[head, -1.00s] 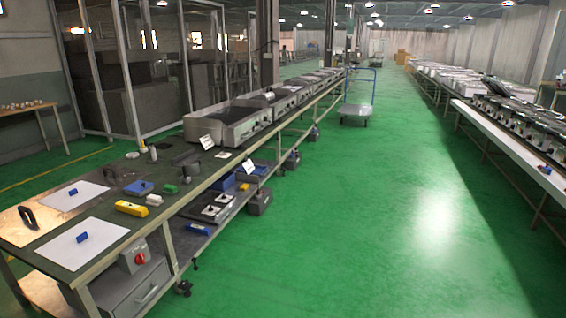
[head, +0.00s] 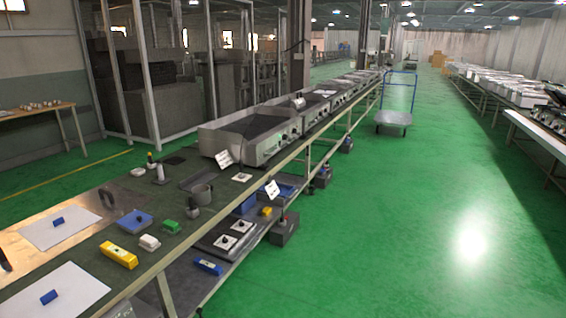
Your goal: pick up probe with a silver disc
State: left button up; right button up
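Neither of my grippers is in view. Several small tools stand on the long dark workbench (head: 215,175) at the left. A slim upright piece with a dark top (head: 150,161) and a short light-grey upright piece (head: 161,175) stand near its back edge. Closer to the front edge stand a grey mug-like cup (head: 202,193) and a small grey piece with a round base (head: 193,210). All are small, and I cannot tell which one is the probe with the silver disc.
A yellow tool (head: 119,254), a white block (head: 149,243), a green block (head: 170,227) and a blue box (head: 135,221) lie on the bench. Grey heating units (head: 262,132) line its far part. A blue-handled cart (head: 394,118) stands on the open green floor (head: 380,230).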

aim_at(242, 176)
jog(key=i, duration=1.45)
